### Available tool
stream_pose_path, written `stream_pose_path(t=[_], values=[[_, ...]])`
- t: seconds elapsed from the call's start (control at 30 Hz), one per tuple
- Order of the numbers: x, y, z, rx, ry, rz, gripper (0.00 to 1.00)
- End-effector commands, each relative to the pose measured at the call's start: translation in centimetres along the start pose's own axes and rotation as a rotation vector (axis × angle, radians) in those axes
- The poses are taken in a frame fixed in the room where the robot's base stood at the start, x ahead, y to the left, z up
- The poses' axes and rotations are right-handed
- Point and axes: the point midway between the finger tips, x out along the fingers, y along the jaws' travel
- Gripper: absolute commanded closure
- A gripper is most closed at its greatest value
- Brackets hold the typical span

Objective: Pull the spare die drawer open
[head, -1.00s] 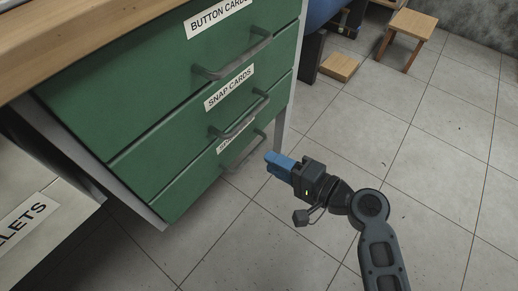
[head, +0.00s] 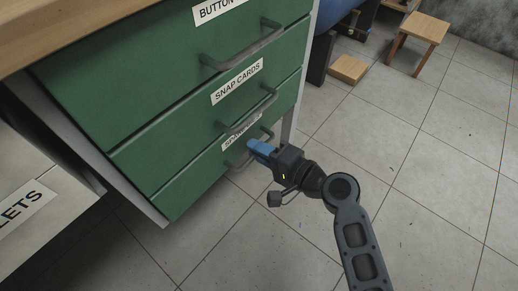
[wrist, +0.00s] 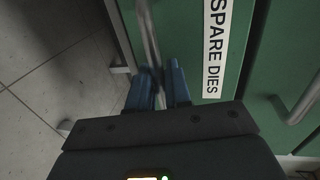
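The spare die drawer (head: 190,186) is the lowest green drawer of the cabinet in the head view, and it looks shut. Its "SPARE DIES" label (wrist: 215,45) reads clearly in the wrist view and is partly covered in the head view. Its grey bar handle (wrist: 149,35) runs between the two blue fingers of my gripper (wrist: 159,75) in the wrist view. The fingers stand apart with the bar between them, and I see no firm closing on it. In the head view my gripper (head: 257,148) is at this handle and hides part of it.
The "SNAP CARDS" drawer (head: 150,138) and its handle (head: 250,112) are just above. A pale cabinet with a label ending in "LETS" (head: 25,210) stands at left. The tiled floor (head: 420,200) is clear at right; a wooden stool (head: 420,28) stands further back.

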Motion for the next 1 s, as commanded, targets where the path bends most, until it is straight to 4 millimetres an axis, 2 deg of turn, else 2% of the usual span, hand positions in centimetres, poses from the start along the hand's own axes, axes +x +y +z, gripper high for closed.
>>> stream_pose_path(t=[0.03,0.17,0.7,0.87,1.0], values=[[0.0,0.0,0.0,0.000,0.000,0.000,0.87],[0.0,0.0,0.0,0.000,0.000,0.000,1.00],[-0.3,0.1,0.0,0.001,0.000,0.001,1.00],[-2.1,0.5,0.0,0.002,0.003,0.003,1.00],[-5.2,1.1,0.0,0.004,0.005,0.003,1.00]])
